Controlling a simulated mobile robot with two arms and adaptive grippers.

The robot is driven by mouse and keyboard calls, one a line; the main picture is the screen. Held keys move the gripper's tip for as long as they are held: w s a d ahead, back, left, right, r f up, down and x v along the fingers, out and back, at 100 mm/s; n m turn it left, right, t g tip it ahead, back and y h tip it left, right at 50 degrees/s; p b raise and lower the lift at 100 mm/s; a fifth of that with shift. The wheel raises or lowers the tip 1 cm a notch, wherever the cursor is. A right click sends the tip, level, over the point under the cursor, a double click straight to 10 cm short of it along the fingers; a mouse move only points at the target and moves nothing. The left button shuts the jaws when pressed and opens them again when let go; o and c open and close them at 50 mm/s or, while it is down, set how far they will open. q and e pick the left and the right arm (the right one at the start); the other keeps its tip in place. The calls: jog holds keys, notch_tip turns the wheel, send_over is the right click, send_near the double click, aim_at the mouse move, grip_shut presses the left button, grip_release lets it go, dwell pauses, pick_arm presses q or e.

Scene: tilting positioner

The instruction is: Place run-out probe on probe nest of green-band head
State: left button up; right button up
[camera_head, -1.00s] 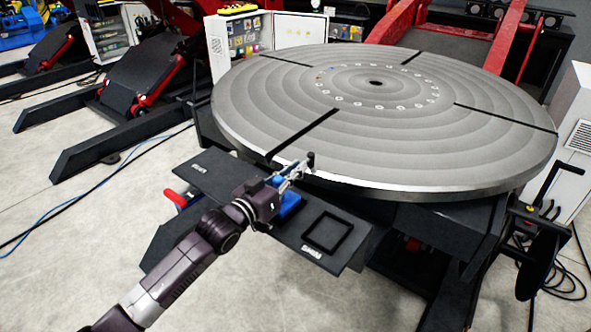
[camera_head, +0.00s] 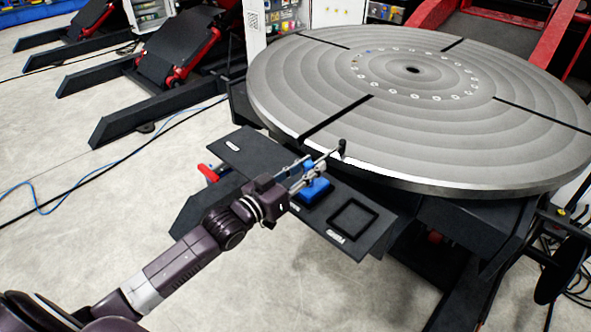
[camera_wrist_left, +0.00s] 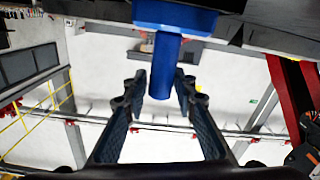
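A blue piece with a block-like base (camera_head: 314,190) sits on the dark shelf beside the round table; I cannot tell for certain that it is the run-out probe. In the left wrist view a blue round stem (camera_wrist_left: 165,68) hangs from a wider blue base. My left gripper (camera_head: 318,162) is over the blue piece in the head view. In the wrist view its fingers (camera_wrist_left: 162,78) are apart, one on each side of the stem; contact is not clear. No green-band head or probe nest can be made out. My right gripper is not in view.
The dark shelf (camera_head: 262,158) carries a square black frame (camera_head: 353,241) right of the blue piece. The large grey round table (camera_head: 440,150) rises just behind, with a small black knob (camera_head: 342,146) at its near rim. Open floor lies left.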

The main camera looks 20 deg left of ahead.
pick_arm(q)
jog(key=p+v, duration=0.2)
jog(key=v, duration=0.3)
jog(key=shift+s+a, duration=0.1)
jog(key=shift+s, duration=0.15)
dwell(0.3)
